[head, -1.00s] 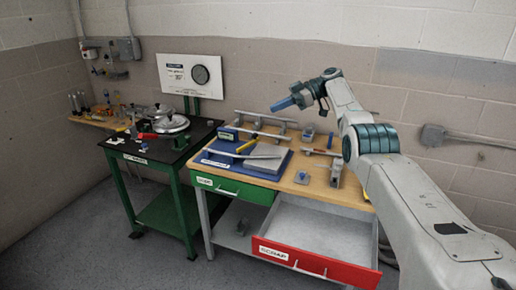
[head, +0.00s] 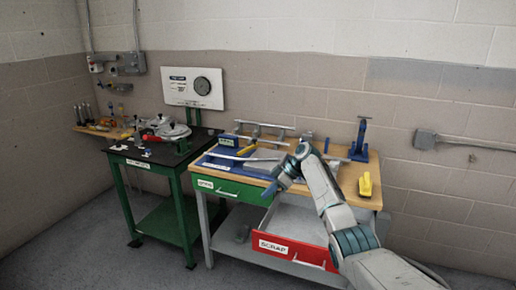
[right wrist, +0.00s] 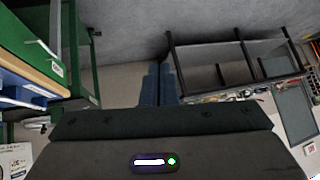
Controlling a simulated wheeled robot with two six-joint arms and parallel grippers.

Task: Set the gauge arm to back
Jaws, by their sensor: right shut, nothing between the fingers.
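A blue fixture (head: 223,161) with pale metal bars lies on the left part of the wooden bench. A short yellow bar (head: 246,150) sits on it at a slant. It may belong to the gauge arm, but I cannot tell for certain which part that is. My right gripper (head: 269,191) is shut and empty, with its blue fingers pointing down and left near the bench's front edge, above the open red drawer. Its closed fingers also show in the right wrist view (right wrist: 159,84), touching nothing. My right forearm hides part of the bench top. My left gripper is not in view.
The red SCRAP drawer (head: 291,251) stands open below my right arm. The green drawer (head: 228,189) beside it is shut. A blue upright stand (head: 361,138) and a yellow object (head: 366,184) are at the bench's right. A dark green-legged table (head: 150,156) stands left.

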